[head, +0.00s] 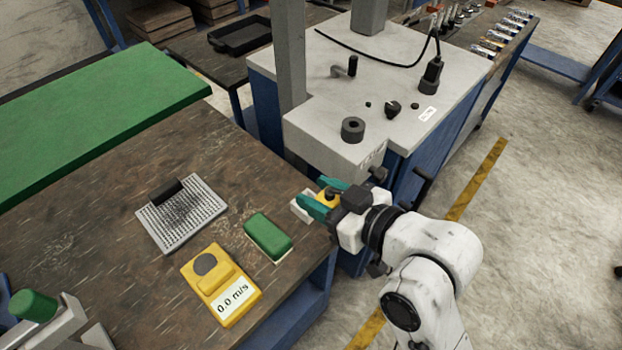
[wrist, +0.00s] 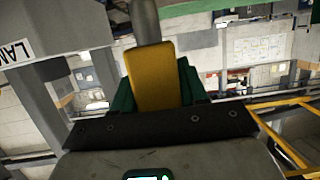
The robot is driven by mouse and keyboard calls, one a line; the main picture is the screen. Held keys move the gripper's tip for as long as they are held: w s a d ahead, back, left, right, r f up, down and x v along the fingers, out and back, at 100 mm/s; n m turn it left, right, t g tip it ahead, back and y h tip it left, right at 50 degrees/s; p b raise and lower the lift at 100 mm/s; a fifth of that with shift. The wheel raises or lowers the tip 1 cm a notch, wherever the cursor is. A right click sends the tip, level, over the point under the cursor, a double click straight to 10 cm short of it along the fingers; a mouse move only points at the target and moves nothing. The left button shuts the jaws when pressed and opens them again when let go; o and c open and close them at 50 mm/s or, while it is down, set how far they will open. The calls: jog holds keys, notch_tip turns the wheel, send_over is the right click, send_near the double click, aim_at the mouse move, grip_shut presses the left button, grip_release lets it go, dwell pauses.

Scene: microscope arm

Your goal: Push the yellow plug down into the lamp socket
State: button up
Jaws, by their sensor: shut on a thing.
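My gripper (head: 319,195), with green fingers, is shut on the yellow plug (head: 327,198) near the table's right edge. The plug also shows in the wrist view (wrist: 152,75) between the fingers, with a grey round part (wrist: 145,22) beyond its far end. A dark ring with a hole (head: 353,129), which looks like the lamp socket, stands on the grey machine top, above a label on the front face. The plug is apart from this ring, nearer to me and lower in the head view. Part of a label reading "LAM" (wrist: 16,50) shows in the wrist view.
The grey machine (head: 330,152) has a post, knobs and a black cable plug (head: 431,75).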

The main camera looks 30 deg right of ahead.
aim_at(323, 201)
jog(key=shift+s+a+r+p, duration=0.1)
jog(key=shift+s+r+p, duration=0.4)
jog(key=shift+s+p, duration=0.3)
jog(key=shift+s+a+r+p, duration=0.1)
jog(key=shift+s+r+p, duration=0.4)
jog(key=shift+s+p, duration=0.3)
jog(key=w+d+r+m+h+p, duration=0.2)
jog(key=w+d+r, duration=0.3)
jog(key=w+d, duration=0.3)
jog(key=w+d+r+m+h+p, duration=0.2)
jog(key=w+d+r+m+h, duration=0.2)
jog(key=w+d, duration=0.4)
jog(key=shift+w+d+r+h, duration=0.15)
jog(key=shift+w+r+h, duration=0.65)
jog(key=shift+w+r, duration=0.15)
jog(key=shift+f+b, duration=1.8)
jog(key=shift+f, duration=1.15)
jog(key=shift+p, duration=0.5)
jog(key=shift+f+b, duration=1.4)
jog(key=shift+f, duration=0.7)
jog(key=o, duration=1.2)
